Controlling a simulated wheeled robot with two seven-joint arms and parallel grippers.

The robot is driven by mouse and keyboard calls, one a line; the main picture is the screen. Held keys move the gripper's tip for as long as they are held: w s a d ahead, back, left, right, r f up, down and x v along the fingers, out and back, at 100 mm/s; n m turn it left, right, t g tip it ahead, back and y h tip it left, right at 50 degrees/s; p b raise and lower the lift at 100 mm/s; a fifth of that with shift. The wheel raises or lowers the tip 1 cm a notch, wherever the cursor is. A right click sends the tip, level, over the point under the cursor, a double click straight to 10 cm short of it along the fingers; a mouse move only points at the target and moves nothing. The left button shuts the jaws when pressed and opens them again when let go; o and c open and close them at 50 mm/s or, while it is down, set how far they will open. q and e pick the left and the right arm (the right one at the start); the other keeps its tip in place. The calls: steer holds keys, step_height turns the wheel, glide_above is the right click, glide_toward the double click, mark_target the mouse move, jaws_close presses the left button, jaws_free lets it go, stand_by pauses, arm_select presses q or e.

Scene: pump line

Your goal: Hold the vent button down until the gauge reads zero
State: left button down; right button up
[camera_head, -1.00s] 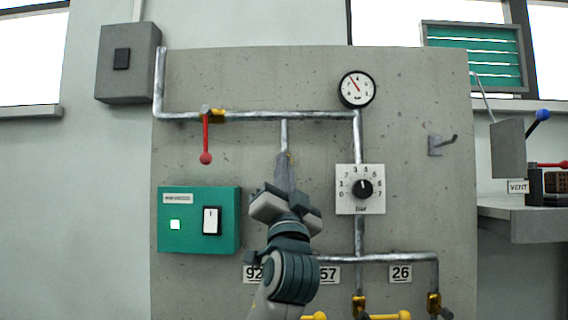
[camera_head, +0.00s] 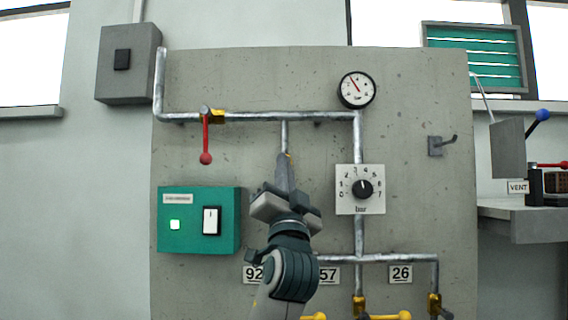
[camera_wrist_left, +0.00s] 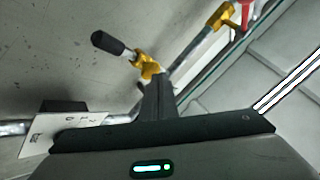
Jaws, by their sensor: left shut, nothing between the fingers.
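The round white gauge (camera_head: 357,89) is on the upper right of the concrete panel. Its needle points up and left, and its figures are too small to read. My left gripper (camera_head: 284,165) points up in front of the short pipe below the upper pipe, fingers shut and empty. A brass fitting with a black cap (camera_wrist_left: 110,43) is just beyond the fingertips (camera_wrist_left: 157,85) in the left wrist view. I cannot tell whether this is the vent button or whether the fingers touch it. A small VENT label (camera_head: 518,187) is at the far right. My right gripper is not in view.
A red-handled valve (camera_head: 206,140) and a green switch box (camera_head: 199,220) are left of my gripper. A dial with a black knob (camera_head: 362,189) is to its right. A hook (camera_head: 442,145) sticks out farther right. A shelf (camera_head: 530,222) juts out at the right.

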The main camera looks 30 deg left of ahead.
arm_select(q)
steer(key=shift+w+a, duration=0.2)
steer(key=shift+w, duration=0.1)
stand_by(2.1)
stand_by(1.5)
steer(key=shift+s+d, duration=0.45)
steer(key=shift+s, duration=0.3)
steer(key=s+d, duration=0.1)
steer(key=s, duration=0.2)
steer(key=s+d, duration=0.1)
steer(key=shift+s+d, duration=0.15)
steer(key=shift+d, duration=0.2)
steer(key=shift+f, duration=0.1)
stand_by(0.7)
